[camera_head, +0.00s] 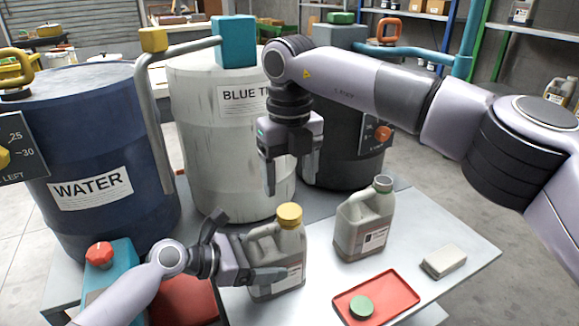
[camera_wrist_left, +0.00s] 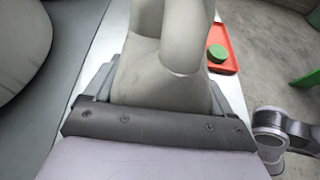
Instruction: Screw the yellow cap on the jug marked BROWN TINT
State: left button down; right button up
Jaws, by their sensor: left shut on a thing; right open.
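A grey jug (camera_head: 272,265) stands at the front of the table with the yellow cap (camera_head: 289,215) sitting on its neck; I cannot tell how tightly it is on. Its label is too small to read. My left gripper (camera_head: 265,276) is shut on this jug's body from the left. In the left wrist view the jug (camera_wrist_left: 165,60) fills the space between the fingers. My right gripper (camera_head: 288,178) is open and empty, pointing down, above and apart from the yellow cap.
A second grey jug (camera_head: 364,225) with a green-ringed neck stands to the right. A red tray (camera_head: 400,289) holds a green cap (camera_head: 361,307). A pale block (camera_head: 443,261) lies at the right. The WATER drum (camera_head: 95,150) and BLUE drum (camera_head: 220,150) stand behind.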

aim_at(290, 210)
jog(key=n, duration=0.4)
jog(key=shift+r+n, duration=0.15)
jog(key=shift+n, duration=0.25)
jog(key=n, duration=0.6)
jog(key=shift+r, duration=0.2)
jog(key=n, duration=0.6)
jog(key=shift+r, duration=0.2)
jog(key=n, duration=0.5)
jog(key=shift+r, duration=0.15)
notch_tip(290, 210, down, 8)
jog(key=shift+f, duration=0.1)
